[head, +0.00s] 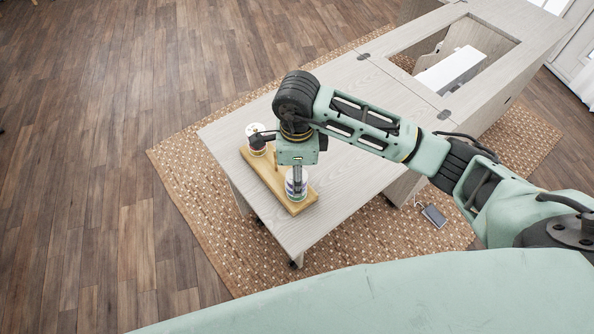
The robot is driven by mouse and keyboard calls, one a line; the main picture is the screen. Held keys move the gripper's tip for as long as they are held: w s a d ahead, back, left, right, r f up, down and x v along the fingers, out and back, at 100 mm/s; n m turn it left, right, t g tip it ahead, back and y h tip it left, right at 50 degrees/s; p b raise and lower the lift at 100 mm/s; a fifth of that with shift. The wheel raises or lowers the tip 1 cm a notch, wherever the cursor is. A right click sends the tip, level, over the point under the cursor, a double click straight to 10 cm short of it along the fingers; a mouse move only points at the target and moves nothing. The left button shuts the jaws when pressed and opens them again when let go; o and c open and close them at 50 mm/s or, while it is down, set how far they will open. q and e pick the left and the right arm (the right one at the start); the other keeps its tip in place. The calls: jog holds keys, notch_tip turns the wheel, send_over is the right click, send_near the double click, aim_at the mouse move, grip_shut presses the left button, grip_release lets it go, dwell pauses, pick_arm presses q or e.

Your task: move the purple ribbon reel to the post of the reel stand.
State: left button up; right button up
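The reel stand (263,170) is a long wooden board on the left end of the pale cabinet top. A reel with a white rim and a bluish-purple band (289,189), seemingly the purple ribbon reel, is at its near end. My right gripper (297,193) points down right at this reel, its dark fingers overlapping it. Whether they are open or closed on it is unclear. Part of a wooden post (275,160) shows mid-board, beside my wrist, which hides some of the stand. My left gripper is out of view.
Another reel with a white top (256,130) is at the far end of the stand. The cabinet top (345,190) is clear right of the stand. Farther right is a rectangular opening with a white object (450,70) in it. A dark device (433,215) lies on the rug.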

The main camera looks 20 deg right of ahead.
notch_tip(320, 180, up, 12)
dwell(0.6)
dwell(0.5)
